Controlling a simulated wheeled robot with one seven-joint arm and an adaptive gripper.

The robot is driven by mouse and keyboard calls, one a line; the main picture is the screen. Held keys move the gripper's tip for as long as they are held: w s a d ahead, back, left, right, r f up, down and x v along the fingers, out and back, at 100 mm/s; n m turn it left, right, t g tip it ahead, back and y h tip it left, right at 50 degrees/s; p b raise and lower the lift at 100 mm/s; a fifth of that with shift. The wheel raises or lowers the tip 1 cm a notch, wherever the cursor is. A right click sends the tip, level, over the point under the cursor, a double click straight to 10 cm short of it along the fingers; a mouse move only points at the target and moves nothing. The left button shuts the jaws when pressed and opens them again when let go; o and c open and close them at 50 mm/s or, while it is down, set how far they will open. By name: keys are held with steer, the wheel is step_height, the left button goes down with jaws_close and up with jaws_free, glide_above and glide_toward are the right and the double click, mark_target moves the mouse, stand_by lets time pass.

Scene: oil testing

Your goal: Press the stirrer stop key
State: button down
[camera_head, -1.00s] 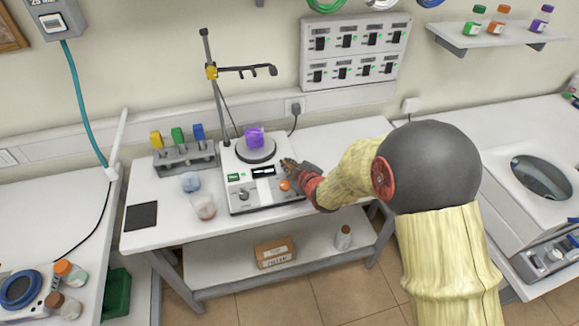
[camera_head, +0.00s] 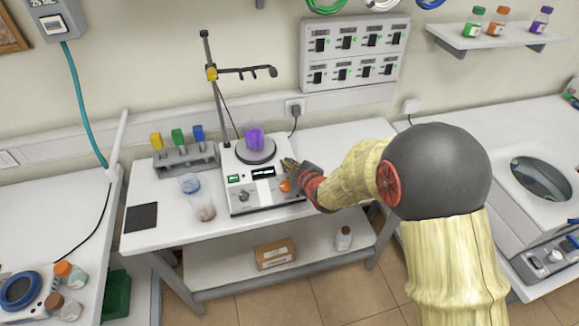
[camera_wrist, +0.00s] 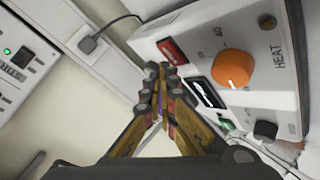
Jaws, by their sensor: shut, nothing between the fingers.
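The white stirrer hotplate (camera_head: 262,205) stands on the middle table with a purple-filled vessel (camera_head: 254,139) on its round plate. In the wrist view its panel shows a red key (camera_wrist: 172,52), a dark display (camera_wrist: 204,92), a green key (camera_wrist: 225,123), an orange knob (camera_wrist: 232,70) marked HEAT and a grey knob (camera_wrist: 265,131). My gripper (camera_head: 288,164) is shut and empty over the panel's right part and hides the red key in the head view. In the wrist view its fingertips (camera_wrist: 162,73) appear just short of the red key. I cannot tell whether they touch it.
A stand (camera_head: 217,95) with a clamp rises behind the hotplate. A rack with coloured-topped items (camera_head: 186,160), glassware (camera_head: 199,195) and a black pad (camera_head: 141,217) are to its left. The switch panel (camera_head: 355,55) is on the wall. The tabletop right of the hotplate is partly clear.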

steer(key=shift+r, duration=0.15)
steer(key=r, duration=0.1)
steer(key=s+r+p, duration=0.1)
steer(key=r, duration=0.1)
steer(key=r+p, duration=0.1)
steer(key=shift+s+d+r, duration=0.25)
steer(key=shift+s+r, duration=0.1)
stand_by(0.9)
